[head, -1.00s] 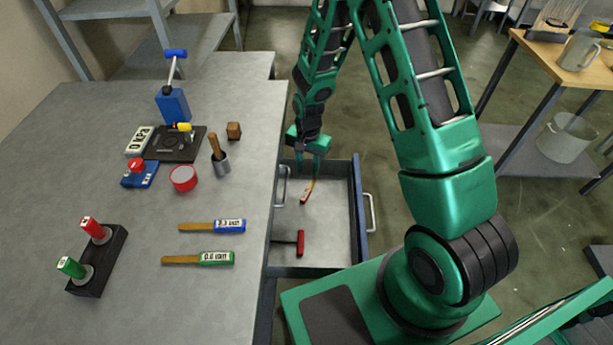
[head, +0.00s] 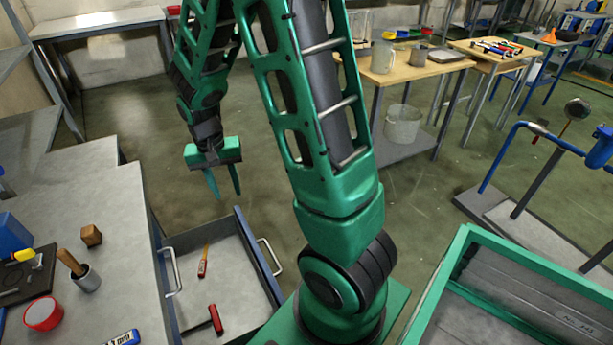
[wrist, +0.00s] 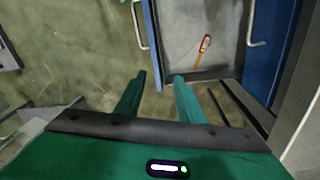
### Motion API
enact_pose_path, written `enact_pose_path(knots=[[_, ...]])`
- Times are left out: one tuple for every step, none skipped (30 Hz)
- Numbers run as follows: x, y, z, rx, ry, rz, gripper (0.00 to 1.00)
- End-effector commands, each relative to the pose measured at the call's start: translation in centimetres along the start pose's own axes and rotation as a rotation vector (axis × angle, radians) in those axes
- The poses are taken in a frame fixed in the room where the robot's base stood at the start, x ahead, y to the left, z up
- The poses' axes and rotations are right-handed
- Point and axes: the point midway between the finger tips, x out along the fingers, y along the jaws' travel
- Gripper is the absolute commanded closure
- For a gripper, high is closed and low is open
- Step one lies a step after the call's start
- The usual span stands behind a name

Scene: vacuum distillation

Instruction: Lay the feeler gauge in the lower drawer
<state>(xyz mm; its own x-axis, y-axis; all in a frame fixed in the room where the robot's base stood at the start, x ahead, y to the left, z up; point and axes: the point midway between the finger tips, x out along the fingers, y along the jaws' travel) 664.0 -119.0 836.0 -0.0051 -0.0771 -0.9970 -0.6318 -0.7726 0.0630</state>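A feeler gauge with a red label end and a wooden handle (head: 203,262) lies on the floor of the open drawer (head: 237,288). It also shows in the wrist view (wrist: 204,46), lying flat and clear of the fingers. The open drawer sits below another handle on the bench front, so it appears to be the lower one. My gripper (head: 226,194) is open and empty, raised above and beyond the drawer. In the wrist view, its two fingers (wrist: 159,80) stand apart with nothing between them.
A red T-shaped tool (head: 210,320) lies in the drawer too. Open floor lies beyond the drawer.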

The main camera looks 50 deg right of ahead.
Motion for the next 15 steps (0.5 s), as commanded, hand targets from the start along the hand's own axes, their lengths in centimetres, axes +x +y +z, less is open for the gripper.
enact_pose_path(knots=[[-1.7, 1.8, 0.3, -0.002, 0.006, -0.001, 0.65], [-2.5, 2.7, 0.5, -0.006, 0.007, 0.000, 0.65], [-3.5, 4.0, 1.0, -0.013, 0.005, 0.002, 0.65], [-4.3, 4.9, 1.4, -0.019, 0.004, 0.003, 0.65], [-5.0, 5.8, 1.7, -0.022, 0.004, 0.003, 0.65], [-5.9, 7.1, 2.3, -0.027, 0.001, 0.004, 0.65], [-6.6, 8.0, 2.8, -0.031, 0.000, 0.004, 0.65], [-7.2, 8.9, 3.3, -0.037, -0.001, 0.003, 0.65], [-7.9, 10.1, 4.0, -0.043, -0.005, 0.001, 0.65], [-8.5, 10.9, 4.6, -0.047, -0.007, -0.001, 0.65], [-9.0, 11.7, 5.2, -0.051, -0.009, -0.004, 0.65], [-9.7, 12.8, 6.0, -0.057, -0.014, -0.007, 0.65], [-10.2, 13.6, 6.7, -0.062, -0.015, -0.010, 0.65], [-10.6, 14.4, 7.4, -0.066, -0.018, -0.013, 0.65], [-11.1, 15.4, 8.3, -0.073, -0.022, -0.019, 0.65]])
